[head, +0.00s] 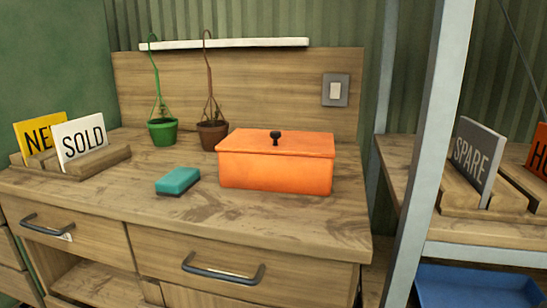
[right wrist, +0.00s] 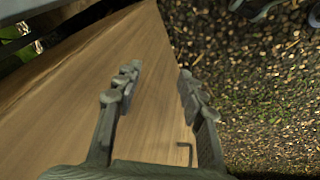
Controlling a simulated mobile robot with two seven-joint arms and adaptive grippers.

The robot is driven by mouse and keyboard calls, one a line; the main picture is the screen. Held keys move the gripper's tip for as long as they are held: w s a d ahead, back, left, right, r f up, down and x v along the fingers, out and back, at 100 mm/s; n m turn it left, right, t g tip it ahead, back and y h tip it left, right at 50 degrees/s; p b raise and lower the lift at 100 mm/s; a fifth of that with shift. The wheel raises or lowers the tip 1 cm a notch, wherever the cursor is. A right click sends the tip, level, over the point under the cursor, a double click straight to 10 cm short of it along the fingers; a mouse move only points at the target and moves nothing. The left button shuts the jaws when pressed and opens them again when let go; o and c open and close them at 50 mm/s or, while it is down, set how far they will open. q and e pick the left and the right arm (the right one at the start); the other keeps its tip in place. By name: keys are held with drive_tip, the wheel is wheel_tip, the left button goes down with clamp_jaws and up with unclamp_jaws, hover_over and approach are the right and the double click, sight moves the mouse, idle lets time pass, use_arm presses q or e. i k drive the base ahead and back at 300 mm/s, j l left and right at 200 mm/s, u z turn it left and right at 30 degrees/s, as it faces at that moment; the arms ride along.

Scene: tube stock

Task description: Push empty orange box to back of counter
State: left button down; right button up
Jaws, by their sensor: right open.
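The orange box (head: 275,170) sits on the wooden counter (head: 110,195), right of the middle in the head view. Its lid with a small dark knob (head: 276,137) is on, so I cannot see whether it is empty. Some bare counter lies behind it, before the wooden back panel (head: 270,90). In the right wrist view my right gripper (right wrist: 155,85) is open with nothing between its fingers. It is over a wooden surface edge and speckled ground, away from the box. My left gripper is not in view.
A teal sponge (head: 178,181) lies left of the box. A green pot (head: 162,132) and a brown pot (head: 212,134) with hanging cords stand behind it to the left. A sign rack (head: 100,160) is at far left. A metal post (head: 425,150) and shelf stand right.

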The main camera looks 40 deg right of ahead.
sight(287, 173)
drive_tip(key=k+j, duration=0.35)
drive_tip(key=k, duration=0.15)
drive_tip(key=k+j, duration=0.35)
drive_tip(key=k, duration=0.15)
